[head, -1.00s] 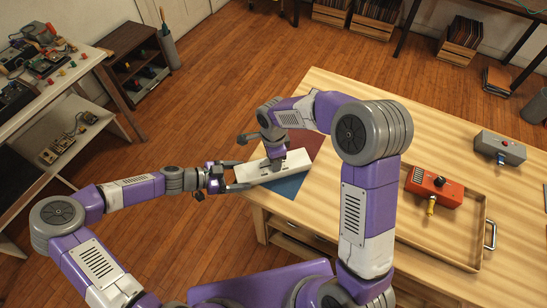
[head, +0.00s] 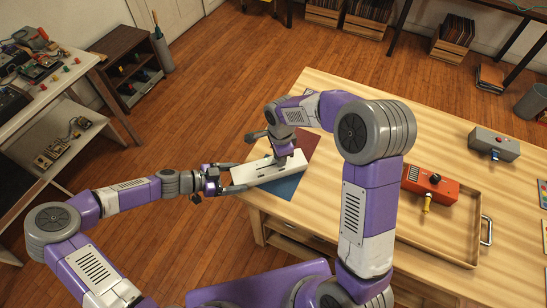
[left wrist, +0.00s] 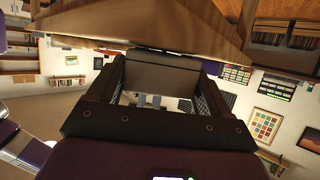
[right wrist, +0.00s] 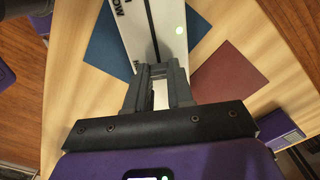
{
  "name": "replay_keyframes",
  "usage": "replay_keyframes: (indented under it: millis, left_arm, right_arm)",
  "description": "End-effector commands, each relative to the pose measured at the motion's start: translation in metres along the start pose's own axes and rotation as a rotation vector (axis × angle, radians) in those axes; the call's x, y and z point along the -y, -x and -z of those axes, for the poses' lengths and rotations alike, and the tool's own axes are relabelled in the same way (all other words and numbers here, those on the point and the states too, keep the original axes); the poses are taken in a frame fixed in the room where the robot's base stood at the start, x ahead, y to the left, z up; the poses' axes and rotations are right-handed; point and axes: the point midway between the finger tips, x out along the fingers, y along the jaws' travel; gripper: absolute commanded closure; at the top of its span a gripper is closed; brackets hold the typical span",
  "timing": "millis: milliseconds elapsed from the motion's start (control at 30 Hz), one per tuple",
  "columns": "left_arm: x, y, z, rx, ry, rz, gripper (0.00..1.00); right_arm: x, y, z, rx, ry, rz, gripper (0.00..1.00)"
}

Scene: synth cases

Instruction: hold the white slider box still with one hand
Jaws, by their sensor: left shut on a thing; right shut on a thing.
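The white slider box (head: 258,171) lies on the table across a blue mat and a dark red mat. My left gripper (head: 242,177) is shut on its left end, one finger along each long side. In the left wrist view the box's grey-looking end (left wrist: 160,76) sits between the fingers. My right gripper (head: 284,158) points down onto the box's top, right of its middle. In the right wrist view the box (right wrist: 152,25) shows dark lettering and a dark slot, and the right fingers (right wrist: 160,72) are closed together over the slot. What they grip is hidden.
The blue mat (head: 284,188) and red mat (head: 305,147) lie under the box. To the right, a wooden tray (head: 440,240) holds a red box (head: 430,188) with a yellow part. A grey box (head: 494,145) stands behind it. Bare table lies between.

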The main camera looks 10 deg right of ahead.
Motion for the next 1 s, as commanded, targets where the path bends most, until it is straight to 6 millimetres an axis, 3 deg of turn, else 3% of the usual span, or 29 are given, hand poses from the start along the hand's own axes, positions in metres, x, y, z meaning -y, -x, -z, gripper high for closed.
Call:
replay_keyframes:
  millis: [167,200,367,733,1000]
  left_arm:
    - [0.000,0.001,-0.002,0.002,0.001,0.001,0.59]
    - [0.000,0.001,-0.002,0.002,0.001,0.001,0.59]
    - [0.000,0.001,-0.002,0.002,0.001,0.002,0.59]
    - [0.001,0.001,-0.002,0.003,0.001,0.002,0.59]
    - [0.001,0.001,-0.002,0.003,0.001,0.003,0.59]
  right_arm:
    - [0.001,0.000,0.003,-0.005,-0.003,0.001,1.00]
    - [0.001,0.000,0.004,-0.005,-0.003,0.001,0.75]
    - [0.001,0.000,0.003,-0.005,-0.003,0.001,0.51]
    - [0.001,0.006,0.002,-0.003,-0.002,0.004,0.51]
    - [0.001,0.057,0.002,-0.003,-0.002,0.007,0.51]
